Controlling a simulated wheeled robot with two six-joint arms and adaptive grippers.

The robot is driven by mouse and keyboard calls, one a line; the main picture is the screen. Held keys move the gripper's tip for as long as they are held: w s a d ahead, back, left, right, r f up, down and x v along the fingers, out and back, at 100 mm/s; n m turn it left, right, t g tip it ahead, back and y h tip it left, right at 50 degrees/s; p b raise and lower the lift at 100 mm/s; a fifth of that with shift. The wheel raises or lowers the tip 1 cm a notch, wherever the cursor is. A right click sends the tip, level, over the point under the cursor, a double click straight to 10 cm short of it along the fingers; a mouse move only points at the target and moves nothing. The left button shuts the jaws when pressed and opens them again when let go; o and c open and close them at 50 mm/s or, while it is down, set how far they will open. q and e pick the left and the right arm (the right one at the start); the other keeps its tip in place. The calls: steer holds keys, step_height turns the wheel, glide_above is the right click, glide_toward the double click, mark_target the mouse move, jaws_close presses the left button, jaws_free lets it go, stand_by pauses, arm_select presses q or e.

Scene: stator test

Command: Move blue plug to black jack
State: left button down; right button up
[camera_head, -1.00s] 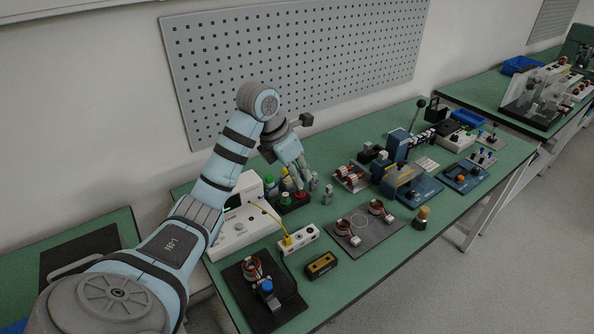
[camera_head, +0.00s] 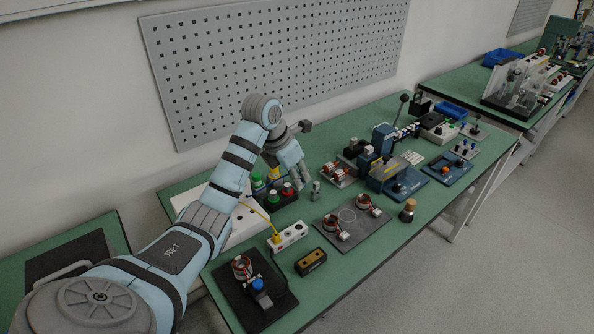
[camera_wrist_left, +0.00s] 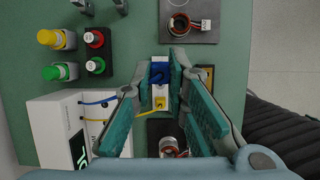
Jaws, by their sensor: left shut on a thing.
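My left gripper (camera_head: 300,181) hangs above the bench, in front of the push buttons in the head view. In the left wrist view its fingers (camera_wrist_left: 158,72) are shut on the blue plug (camera_wrist_left: 157,72), which appears over the white jack block (camera_wrist_left: 160,96). The gripper hides the plug in the head view. The white jack block (camera_head: 291,235) lies on the bench, with a yellow plug (camera_head: 275,241) at its left end. The yellow plug also shows in the left wrist view (camera_wrist_left: 160,103). I cannot make out clearly which hole is the black jack. My right gripper is out of view.
A white tester (camera_wrist_left: 62,130) with blue and yellow cables stands beside the block. Red, green and yellow buttons (camera_head: 283,194) stand behind it. A small black-and-yellow block (camera_head: 311,262) and a dark plate with coils (camera_head: 350,231) are near. A grey pegboard (camera_head: 280,65) stands behind.

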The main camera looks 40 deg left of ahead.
arm_select(q)
step_height(320, 180, down, 14)
steer(key=b, duration=0.8)
steer(key=shift+f, duration=0.1)
steer(key=shift+f, duration=0.25)
steer(key=shift+f, duration=0.65)
stand_by(0.8)
steer(key=shift+f, duration=0.2)
steer(key=c, duration=1.5)
jaws_free()
steer(key=v, duration=1.2)
